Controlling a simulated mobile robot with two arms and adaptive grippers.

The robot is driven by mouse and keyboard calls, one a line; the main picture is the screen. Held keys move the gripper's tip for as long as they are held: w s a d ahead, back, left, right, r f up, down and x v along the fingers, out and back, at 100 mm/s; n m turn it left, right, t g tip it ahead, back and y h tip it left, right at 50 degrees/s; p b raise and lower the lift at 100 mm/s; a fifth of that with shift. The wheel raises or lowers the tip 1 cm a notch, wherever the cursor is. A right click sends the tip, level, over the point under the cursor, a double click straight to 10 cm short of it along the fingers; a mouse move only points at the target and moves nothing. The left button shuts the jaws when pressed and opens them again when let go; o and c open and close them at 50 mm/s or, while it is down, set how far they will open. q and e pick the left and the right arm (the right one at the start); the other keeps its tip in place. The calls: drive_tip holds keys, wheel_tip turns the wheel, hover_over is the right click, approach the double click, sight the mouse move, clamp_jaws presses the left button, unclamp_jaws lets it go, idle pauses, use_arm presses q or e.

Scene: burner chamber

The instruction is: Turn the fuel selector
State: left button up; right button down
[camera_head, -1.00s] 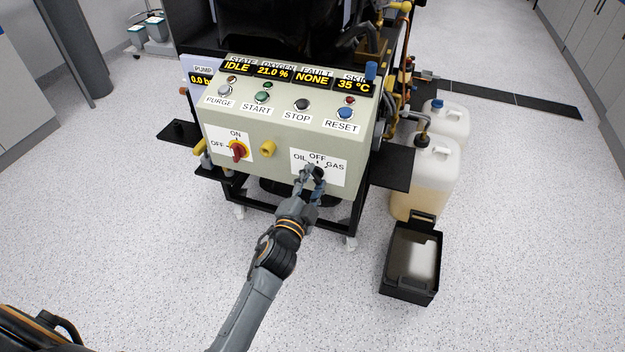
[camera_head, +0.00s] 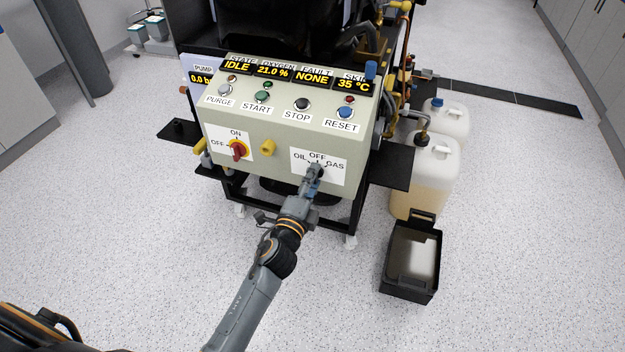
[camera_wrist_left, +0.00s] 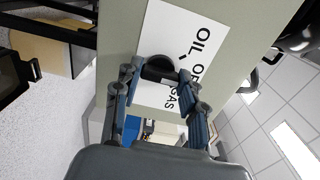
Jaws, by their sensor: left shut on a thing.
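The fuel selector (camera_head: 319,171) is a small black knob on a white label marked OIL, OFF and GAS, at the lower right of the control box front. My left gripper (camera_head: 314,177) is at the knob and hides part of it in the head view. In the left wrist view the black knob (camera_wrist_left: 160,69) sits between the two fingers of my left gripper (camera_wrist_left: 157,80), which is shut on it. A white mark shows on the knob's near side there; which label it points to I cannot tell. My right gripper is not in view.
The control box (camera_head: 285,130) also carries a red ON/OFF switch (camera_head: 238,149), a yellow knob (camera_head: 268,147) and a row of buttons. Jerrycans (camera_head: 432,165) and a black tray (camera_head: 411,284) stand to the right. The floor in front is clear.

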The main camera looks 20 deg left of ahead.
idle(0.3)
use_arm(q)
drive_tip(key=o, duration=1.1)
drive_tip(key=shift+o, duration=0.2)
drive_tip(key=s, duration=1.2)
drive_tip(key=shift+a, duration=0.25)
